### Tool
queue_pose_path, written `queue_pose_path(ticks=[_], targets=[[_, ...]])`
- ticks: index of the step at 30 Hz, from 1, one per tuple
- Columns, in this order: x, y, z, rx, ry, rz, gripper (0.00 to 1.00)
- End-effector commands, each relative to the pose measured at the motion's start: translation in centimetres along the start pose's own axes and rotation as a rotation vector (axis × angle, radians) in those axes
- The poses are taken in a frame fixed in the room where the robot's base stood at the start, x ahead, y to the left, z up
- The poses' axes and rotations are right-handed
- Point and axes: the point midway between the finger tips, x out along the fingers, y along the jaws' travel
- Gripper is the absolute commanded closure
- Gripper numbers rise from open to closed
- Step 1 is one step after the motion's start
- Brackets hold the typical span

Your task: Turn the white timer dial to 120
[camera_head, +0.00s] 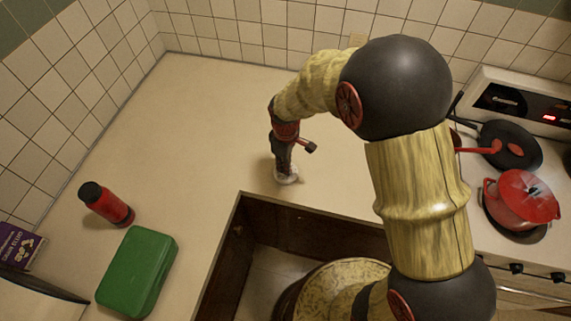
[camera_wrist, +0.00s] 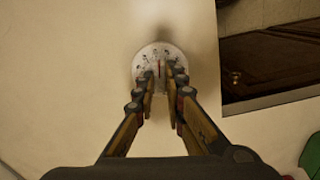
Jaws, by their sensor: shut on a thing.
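The white timer (camera_head: 286,178) lies on the beige counter, near the back left corner of the dark opening. In the wrist view the round white timer (camera_wrist: 146,54) shows small dark marks around its face and a thin reddish line near the middle. My gripper (camera_head: 284,168) points down onto it. In the wrist view my gripper's two fingers (camera_wrist: 160,84) are closed in on either side of the dial's middle. The fingers cover the lower part of the face and the knob between them. The numbers are too small to read.
A green box (camera_head: 138,271) and a red bottle with a black cap (camera_head: 106,204) lie at the left. A dark-walled opening (camera_head: 228,247) is in front of the timer. A stove with a red pot (camera_head: 522,199) and black pan (camera_head: 511,146) is at the right. The counter (camera_head: 190,130) behind is clear.

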Motion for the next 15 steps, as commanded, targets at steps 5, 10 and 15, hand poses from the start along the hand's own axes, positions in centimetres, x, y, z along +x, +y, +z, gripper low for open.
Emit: queue_pose_path(ticks=[5, 10, 15], targets=[[-0.10, -0.01, 0.01, 0.148, 0.000, 0.000, 1.00], [-0.07, 0.00, 0.00, 0.294, 0.000, 0.000, 1.00], [-0.01, 0.01, -0.01, 0.292, 0.000, 0.000, 1.00]])
